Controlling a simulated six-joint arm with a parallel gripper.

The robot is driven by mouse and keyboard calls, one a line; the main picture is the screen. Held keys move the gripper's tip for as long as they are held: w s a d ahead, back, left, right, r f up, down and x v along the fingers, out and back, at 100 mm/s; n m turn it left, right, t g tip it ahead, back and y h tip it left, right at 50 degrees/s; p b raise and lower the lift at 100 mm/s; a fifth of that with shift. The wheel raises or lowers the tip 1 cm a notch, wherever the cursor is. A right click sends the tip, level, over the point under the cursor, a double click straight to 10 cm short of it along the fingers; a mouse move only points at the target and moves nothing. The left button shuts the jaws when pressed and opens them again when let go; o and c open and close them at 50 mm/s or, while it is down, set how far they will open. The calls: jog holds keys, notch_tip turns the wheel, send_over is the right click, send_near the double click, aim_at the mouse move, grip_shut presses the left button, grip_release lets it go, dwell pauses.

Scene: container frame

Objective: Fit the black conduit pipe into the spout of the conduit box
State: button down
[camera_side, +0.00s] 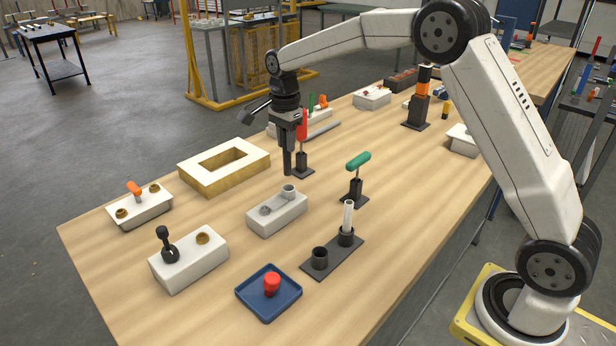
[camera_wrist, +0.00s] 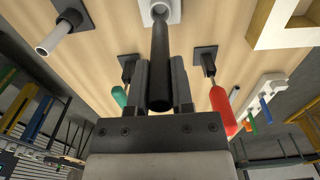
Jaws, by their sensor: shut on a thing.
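My gripper (camera_side: 289,138) is shut on the black conduit pipe (camera_side: 287,163), which hangs upright below the fingers. In the wrist view the pipe (camera_wrist: 160,50) runs between the two fingers (camera_wrist: 160,80) toward the conduit box (camera_wrist: 173,14). The conduit box (camera_side: 279,219) is a pale grey block on the table with a short round spout (camera_side: 288,190) at its far right end. In the side view the pipe's lower end appears just above the spout, with a small gap. In the wrist view the pipe's far end overlaps the spout, so its exact alignment is hard to judge.
A holder with a white tube (camera_side: 348,217) and a green-handled tool (camera_side: 358,161) stand to the right. A red-handled tool (camera_side: 302,126) stands close behind the gripper. A cream frame (camera_side: 190,175) lies left of the box. A blue tray (camera_side: 251,291) is in front.

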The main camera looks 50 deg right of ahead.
aim_at(288, 175)
jog(key=shift+f, duration=0.2)
jog(key=shift+f, duration=1.5)
jog(key=shift+f, duration=2.05)
dwell(1.8)
jog(key=c, duration=0.6)
grip_release()
jog(key=shift+o, duration=0.9)
jog(key=shift+r, duration=0.15)
jog(key=shift+r, duration=3.8)
